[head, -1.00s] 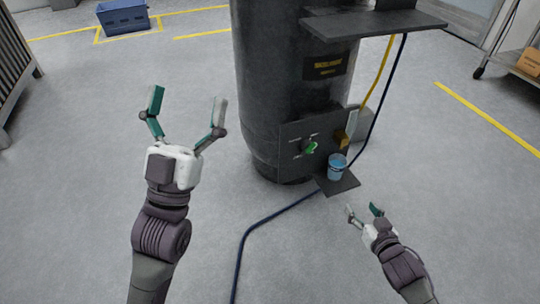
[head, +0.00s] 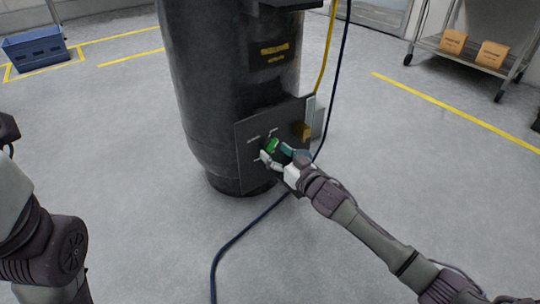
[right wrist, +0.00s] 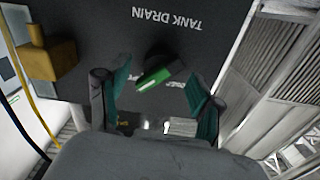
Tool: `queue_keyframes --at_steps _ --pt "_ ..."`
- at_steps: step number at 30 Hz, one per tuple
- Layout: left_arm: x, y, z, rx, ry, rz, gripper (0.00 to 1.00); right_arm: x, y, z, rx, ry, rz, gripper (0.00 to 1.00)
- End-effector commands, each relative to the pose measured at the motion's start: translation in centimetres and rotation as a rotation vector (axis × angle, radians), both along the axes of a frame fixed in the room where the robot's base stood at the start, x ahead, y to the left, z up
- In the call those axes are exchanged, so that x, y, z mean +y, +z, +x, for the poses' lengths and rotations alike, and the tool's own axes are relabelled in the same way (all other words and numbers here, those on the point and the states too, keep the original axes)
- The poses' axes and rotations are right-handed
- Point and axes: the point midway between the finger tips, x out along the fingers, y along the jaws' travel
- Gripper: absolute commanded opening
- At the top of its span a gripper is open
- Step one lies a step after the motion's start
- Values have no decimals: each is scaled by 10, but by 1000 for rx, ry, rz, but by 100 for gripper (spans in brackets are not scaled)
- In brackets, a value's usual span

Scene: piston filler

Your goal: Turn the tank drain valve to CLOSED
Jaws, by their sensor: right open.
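The tank drain valve has a dark handle with a green grip (head: 272,145) on the dark panel (head: 247,133) low on the black tank. It also shows in the right wrist view (right wrist: 155,77), slanted, under upside-down "TANK DRAIN" lettering. My right gripper (head: 275,154) is open at the panel, with a finger on each side of the handle. In the right wrist view its green-padded fingers (right wrist: 161,92) stand apart from the handle, with gaps on both sides. Smaller position lettering is partly hidden. My left arm is at the left edge, its gripper out of the picture.
A yellow-brown block (head: 303,131) sits on the panel right of the valve. Yellow and dark blue hoses hang beside the tank (head: 215,90). A dark blue hose (head: 240,235) runs over the floor. A cart (head: 470,60) with boxes stands at upper right.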

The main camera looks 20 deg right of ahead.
Motion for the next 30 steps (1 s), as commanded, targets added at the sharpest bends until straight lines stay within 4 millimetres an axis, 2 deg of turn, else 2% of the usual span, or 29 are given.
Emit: queue_keyframes --at_steps 3,6,17,27,28,30 --pt "0 0 -7 -29 1 1 95 6 -3 16 -1 0 1 66" --pt "-1 3 -10 -39 2 2 95 8 -1 23 0 0 0 66" --pt "-1 5 -12 -45 3 3 95 10 0 27 1 -1 1 66" --pt "-1 5 -12 -46 2 3 95 10 0 27 1 0 1 9" --pt "-1 5 -12 -46 2 3 95 10 0 27 1 0 1 6" --pt "-1 5 -12 -46 2 3 95 10 0 26 1 0 0 6"
